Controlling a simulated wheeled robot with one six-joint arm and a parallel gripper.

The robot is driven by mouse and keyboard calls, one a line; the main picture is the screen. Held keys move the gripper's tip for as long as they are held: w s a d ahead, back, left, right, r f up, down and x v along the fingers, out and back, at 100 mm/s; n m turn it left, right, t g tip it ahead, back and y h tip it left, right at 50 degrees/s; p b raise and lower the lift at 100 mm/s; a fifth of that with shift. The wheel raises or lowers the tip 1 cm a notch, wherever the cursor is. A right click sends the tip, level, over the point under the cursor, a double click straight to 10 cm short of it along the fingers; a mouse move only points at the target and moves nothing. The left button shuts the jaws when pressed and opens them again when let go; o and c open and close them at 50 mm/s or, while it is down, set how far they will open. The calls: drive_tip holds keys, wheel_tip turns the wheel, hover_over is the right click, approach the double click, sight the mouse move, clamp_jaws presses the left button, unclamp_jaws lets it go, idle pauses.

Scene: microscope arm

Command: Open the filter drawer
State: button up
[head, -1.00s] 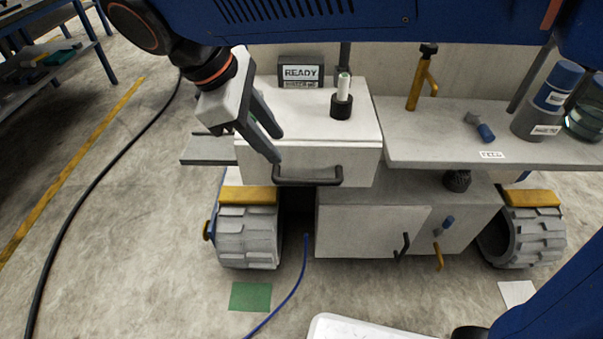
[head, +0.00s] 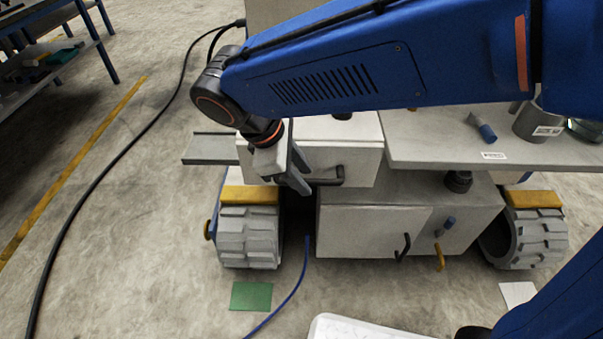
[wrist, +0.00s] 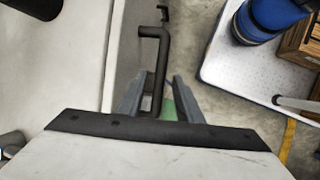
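The pale drawer front (head: 357,163) of the upper white box faces me in the head view and looks flush with the box. Its black bar handle (head: 338,178) shows its right part there; my gripper covers the left part. In the wrist view the handle (wrist: 160,55) stands off the drawer front (wrist: 127,50). My gripper (head: 303,188) is at the left part of the handle, pointing down. In the wrist view its two fingers (wrist: 157,90) are apart, one on each side of the handle bar. I cannot tell whether either finger touches it.
Below is a cabinet door (head: 365,230) with a dark handle (head: 403,246). A grey side shelf (head: 212,149) sticks out left. A worktop (head: 440,150) with a blue-handled tool (head: 483,129) lies right. A wheel (head: 248,235) stands below my gripper. Open floor lies left.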

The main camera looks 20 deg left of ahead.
clamp_jaws()
drive_tip(key=s+d, duration=0.3)
drive_tip(key=s, duration=0.9)
drive_tip(key=s+d, duration=0.3)
drive_tip(key=s, duration=1)
unclamp_jaws()
drive_tip(key=shift+r, duration=0.15)
